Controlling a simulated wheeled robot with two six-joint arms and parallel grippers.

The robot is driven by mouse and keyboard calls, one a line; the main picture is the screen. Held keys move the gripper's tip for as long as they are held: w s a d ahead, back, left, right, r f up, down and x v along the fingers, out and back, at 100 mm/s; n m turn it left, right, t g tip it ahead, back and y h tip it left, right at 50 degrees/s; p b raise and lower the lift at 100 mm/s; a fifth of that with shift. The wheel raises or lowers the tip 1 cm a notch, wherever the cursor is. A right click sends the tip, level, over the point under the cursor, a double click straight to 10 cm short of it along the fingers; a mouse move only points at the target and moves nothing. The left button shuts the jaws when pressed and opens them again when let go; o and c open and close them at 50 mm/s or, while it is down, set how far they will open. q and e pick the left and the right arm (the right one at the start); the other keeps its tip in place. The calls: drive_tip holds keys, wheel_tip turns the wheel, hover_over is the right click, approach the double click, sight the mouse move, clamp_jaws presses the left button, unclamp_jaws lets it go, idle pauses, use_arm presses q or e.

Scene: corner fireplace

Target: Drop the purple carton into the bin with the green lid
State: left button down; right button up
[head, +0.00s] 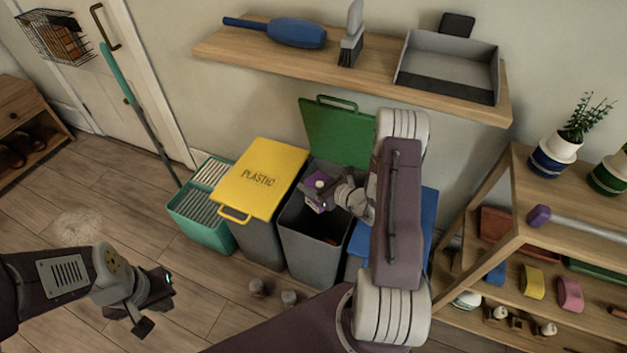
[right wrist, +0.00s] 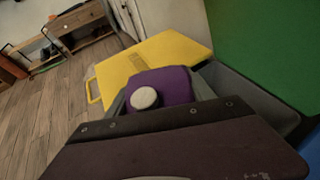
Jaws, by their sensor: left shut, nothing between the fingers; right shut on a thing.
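The purple carton (head: 317,181) has a white cap and is held over the opening of the dark grey bin (head: 306,250). In the right wrist view the carton (right wrist: 176,84) shows its cap towards the camera. The bin's green lid (head: 335,130) stands open against the wall; it fills the upper right of the right wrist view (right wrist: 270,45). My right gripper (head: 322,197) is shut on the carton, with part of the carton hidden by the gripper. My left gripper (head: 158,302) is shut and empty, low over the floor at the left.
A bin with a closed yellow lid (head: 261,176) marked PLASTIC stands left of the open bin. A blue-lidded bin (head: 428,215) is on its right, partly behind my right arm. A teal crate (head: 203,222) stands far left. A wall shelf (head: 380,80) is above.

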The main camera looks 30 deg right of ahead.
wheel_tip(320, 180, down, 8)
drive_tip(key=b, duration=0.6)
drive_tip(key=shift+f, duration=0.25)
drive_tip(key=o, duration=1.4)
drive_tip(key=shift+o, duration=0.2)
drive_tip(key=p+v, duration=0.2)
drive_tip(key=v, duration=0.7)
drive_tip(key=shift+p, duration=0.3)
drive_tip(key=shift+s, duration=0.1)
